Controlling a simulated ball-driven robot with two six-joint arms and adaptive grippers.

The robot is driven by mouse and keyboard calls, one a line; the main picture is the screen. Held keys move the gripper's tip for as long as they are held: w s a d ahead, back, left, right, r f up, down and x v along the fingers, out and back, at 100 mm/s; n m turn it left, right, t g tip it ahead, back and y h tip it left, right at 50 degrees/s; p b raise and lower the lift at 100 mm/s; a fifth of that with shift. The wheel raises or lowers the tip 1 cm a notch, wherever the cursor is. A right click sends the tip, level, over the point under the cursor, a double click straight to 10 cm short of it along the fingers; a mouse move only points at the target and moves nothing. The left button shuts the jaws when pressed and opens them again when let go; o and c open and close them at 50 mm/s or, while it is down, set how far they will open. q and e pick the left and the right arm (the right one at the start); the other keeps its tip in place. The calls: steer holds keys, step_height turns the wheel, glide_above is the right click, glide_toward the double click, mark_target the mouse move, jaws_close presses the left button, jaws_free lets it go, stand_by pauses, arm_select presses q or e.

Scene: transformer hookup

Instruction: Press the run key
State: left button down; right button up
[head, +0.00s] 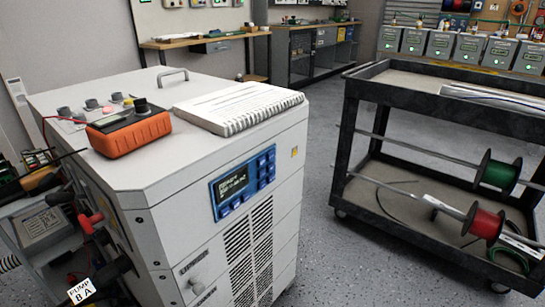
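A grey-white cabinet (160,205) stands at the left centre. On its front is a blue control panel (243,184) with a dark display (233,182) showing small pale text. Several blue keys sit to the right of the display (266,168) and in a row below it (236,203). Their labels are too small to read, so I cannot tell which one is the run key. Nothing touches the panel. Neither of my grippers shows clearly in the head view.
An orange meter (130,134) and a spiral notebook (240,106) lie on the cabinet top. Leads, red and black clips, and a tag reading "PUMP 8 A" (81,291) crowd the left side. A dark cart (440,112) with wire spools stands right. Floor (325,240) between is clear.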

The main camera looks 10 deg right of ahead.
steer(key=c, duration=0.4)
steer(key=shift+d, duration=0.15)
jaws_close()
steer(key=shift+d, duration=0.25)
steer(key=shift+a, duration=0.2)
